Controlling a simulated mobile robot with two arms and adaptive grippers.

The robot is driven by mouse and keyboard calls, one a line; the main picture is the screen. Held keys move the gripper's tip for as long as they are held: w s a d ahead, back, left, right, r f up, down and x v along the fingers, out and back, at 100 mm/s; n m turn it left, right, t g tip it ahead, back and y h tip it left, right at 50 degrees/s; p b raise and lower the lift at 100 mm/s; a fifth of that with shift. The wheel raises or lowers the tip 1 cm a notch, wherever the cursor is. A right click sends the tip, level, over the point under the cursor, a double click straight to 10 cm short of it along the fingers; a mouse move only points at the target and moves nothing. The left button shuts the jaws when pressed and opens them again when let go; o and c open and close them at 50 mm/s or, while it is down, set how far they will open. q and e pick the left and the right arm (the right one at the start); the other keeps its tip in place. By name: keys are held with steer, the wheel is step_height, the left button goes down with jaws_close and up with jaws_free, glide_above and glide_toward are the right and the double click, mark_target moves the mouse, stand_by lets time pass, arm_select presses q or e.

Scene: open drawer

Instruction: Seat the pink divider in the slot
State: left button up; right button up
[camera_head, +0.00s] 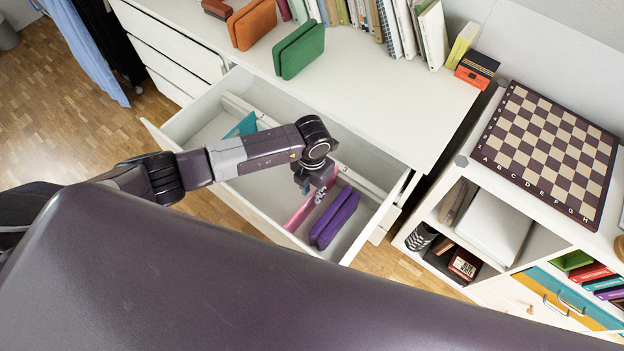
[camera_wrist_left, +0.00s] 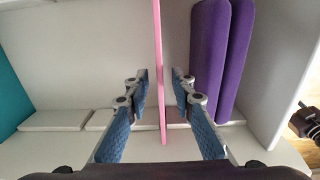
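The pink divider (camera_head: 301,213) stands on edge across the open white drawer (camera_head: 228,193), between its middle and its right end. It also shows as a thin upright strip in the left wrist view (camera_wrist_left: 158,60). My left gripper (camera_head: 317,193) is down in the drawer at the divider. In the wrist view its blue-padded fingers (camera_wrist_left: 160,90) are on either side of the divider, with a gap on each side. A white slotted rail (camera_wrist_left: 105,119) runs past the divider's near end; whether the divider sits in a slot I cannot tell.
A teal divider (camera_head: 243,125) stands farther left. The dresser top (camera_head: 385,95) holds green and orange cases and books. A shelf with a chessboard (camera_head: 550,150) stands at right.

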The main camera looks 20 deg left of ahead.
arm_select(q)
step_height(320, 180, up, 10)
steer(key=b, duration=0.1)
steer(key=shift+r, duration=0.1)
stand_by(0.5)
